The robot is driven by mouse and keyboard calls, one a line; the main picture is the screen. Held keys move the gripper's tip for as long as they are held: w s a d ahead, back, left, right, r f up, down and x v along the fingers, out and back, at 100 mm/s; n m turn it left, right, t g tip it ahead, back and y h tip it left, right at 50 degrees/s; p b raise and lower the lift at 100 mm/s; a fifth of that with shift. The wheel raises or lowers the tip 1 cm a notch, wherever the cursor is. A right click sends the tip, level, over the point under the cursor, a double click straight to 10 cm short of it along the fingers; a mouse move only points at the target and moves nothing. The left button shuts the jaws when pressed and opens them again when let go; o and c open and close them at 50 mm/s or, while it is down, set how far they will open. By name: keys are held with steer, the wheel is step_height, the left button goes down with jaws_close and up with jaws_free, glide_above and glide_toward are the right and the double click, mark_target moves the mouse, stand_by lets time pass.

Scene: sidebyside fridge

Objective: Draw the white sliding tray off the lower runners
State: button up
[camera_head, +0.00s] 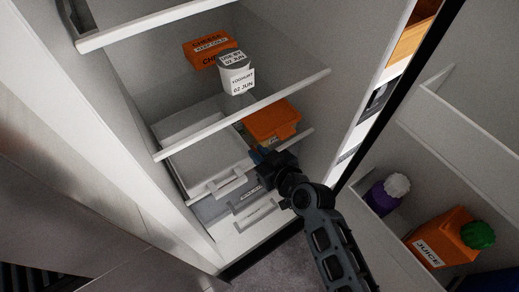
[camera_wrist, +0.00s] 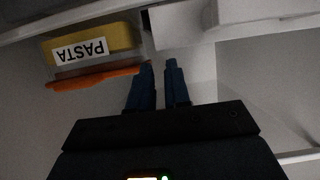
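The white sliding tray (camera_head: 207,163) sits below the middle shelf at the left of the fridge, its front handle (camera_head: 228,183) facing out. My gripper (camera_head: 260,157) is at the tray's right front corner in the head view. In the wrist view my gripper (camera_wrist: 159,68) points inward with a narrow gap between its dark blue fingers and nothing visible held. A white surface beyond the fingertips (camera_wrist: 215,25) appears to be the tray. I cannot tell whether the fingers touch it. The runners are not clearly visible.
An orange-lidded container (camera_head: 272,120) stands behind my gripper; a PASTA box (camera_wrist: 88,46) shows in the wrist view. Yoghurt (camera_head: 237,75) and an orange box (camera_head: 207,50) are on the shelf above. A drawer (camera_head: 240,222) lies below. The open door (camera_head: 445,150) holds juice (camera_head: 437,240) at right.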

mark_target(245, 143)
steer(key=shift+x, duration=3.95)
steer(key=shift+r, duration=0.1)
steer(key=shift+c, duration=0.5)
jaws_close()
